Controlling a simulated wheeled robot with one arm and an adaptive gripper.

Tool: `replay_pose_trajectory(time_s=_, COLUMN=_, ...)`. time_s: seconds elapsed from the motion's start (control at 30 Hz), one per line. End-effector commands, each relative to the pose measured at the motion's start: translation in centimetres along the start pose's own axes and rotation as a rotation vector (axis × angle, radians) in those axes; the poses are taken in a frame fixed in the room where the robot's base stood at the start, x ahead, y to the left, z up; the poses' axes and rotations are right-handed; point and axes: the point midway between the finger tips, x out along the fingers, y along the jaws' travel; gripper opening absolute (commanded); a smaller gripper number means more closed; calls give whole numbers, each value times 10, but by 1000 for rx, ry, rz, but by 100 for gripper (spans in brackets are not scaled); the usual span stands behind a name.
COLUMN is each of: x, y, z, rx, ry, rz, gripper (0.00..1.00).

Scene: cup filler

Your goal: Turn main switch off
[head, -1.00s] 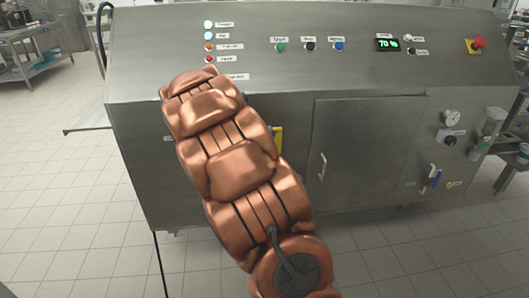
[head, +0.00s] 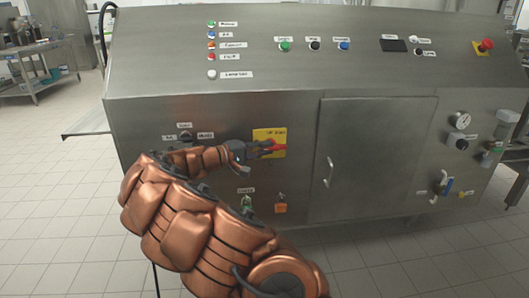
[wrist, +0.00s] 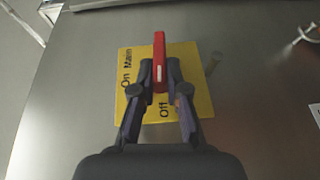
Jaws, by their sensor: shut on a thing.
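The main switch has a red handle (head: 278,148) on a yellow plate (head: 270,135) on the front of the steel machine. The handle lies level, its free end toward the right in the head view. In the wrist view the red handle (wrist: 159,48) points up, and the yellow plate (wrist: 193,65) carries the words "On", "Main" and "Off". My gripper (wrist: 159,75) is shut on the handle, one finger on each side. It also shows in the head view (head: 262,149), reaching in from the left.
A small knob (head: 185,136) sits left of the switch, and an orange piece (head: 281,207) and a green one (head: 246,202) sit below. A cabinet door with a handle (head: 329,171) is to the right. The display (head: 394,45) is dark.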

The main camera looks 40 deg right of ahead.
Motion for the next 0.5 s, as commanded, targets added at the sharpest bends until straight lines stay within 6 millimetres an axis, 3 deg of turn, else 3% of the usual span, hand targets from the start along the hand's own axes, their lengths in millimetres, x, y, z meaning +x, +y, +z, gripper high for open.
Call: replay_pose_trajectory(time_s=0.5, x=1, y=-3, z=0, rx=-35, ry=0, rz=79, gripper=0)
